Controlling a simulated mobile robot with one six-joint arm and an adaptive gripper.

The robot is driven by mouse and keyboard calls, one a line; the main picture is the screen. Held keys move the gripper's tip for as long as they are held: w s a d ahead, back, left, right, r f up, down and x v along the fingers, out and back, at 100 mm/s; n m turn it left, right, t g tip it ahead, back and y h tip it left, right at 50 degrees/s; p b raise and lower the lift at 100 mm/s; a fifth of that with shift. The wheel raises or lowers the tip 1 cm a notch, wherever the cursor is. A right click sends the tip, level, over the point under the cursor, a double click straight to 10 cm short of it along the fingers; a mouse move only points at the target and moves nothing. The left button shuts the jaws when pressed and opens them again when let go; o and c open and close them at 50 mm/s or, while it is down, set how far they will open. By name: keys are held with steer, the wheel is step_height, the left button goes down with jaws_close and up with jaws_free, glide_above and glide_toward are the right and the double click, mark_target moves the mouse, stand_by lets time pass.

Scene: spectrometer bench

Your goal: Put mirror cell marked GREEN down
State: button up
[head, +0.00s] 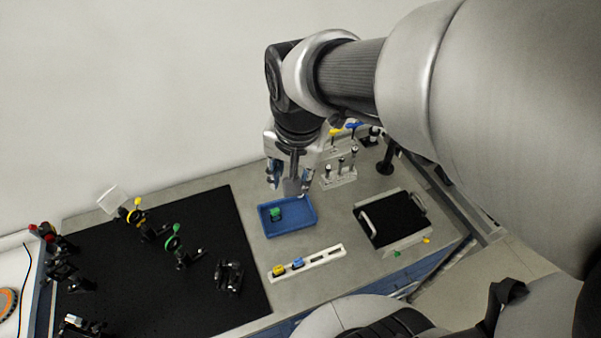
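A small green-marked mirror cell (276,213) sits inside the blue tray (292,232), near its left side. My gripper (288,184) points down at the back edge of the tray in the head view. Its two fingers look spread apart, and I see nothing held between them. The green cell shows below the fingertips in the picture, apart from them. The exact height of the gripper above the tray is hard to tell.
A white slotted rack (325,259) holds a yellow and a blue cell. A black breadboard (150,260) with several optics mounts lies left. A black-topped box with handles (385,222) stands right. Small holders (338,172) stand behind the tray.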

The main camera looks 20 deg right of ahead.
steer(key=s+r+n+t, duration=0.1)
steer(key=s+r+n, duration=0.1)
steer(key=s+n, duration=0.5)
steer(key=s, duration=0.5)
steer(key=shift+s+r+n+t, duration=0.15)
steer(key=shift+r+n+t, duration=0.2)
steer(key=shift+n+t, duration=0.05)
steer(key=shift+d, duration=0.1)
step_height(320, 180, down, 14)
steer(key=b, duration=1.3)
steer(key=shift+r+b, duration=0.15)
steer(key=shift+b, duration=0.2)
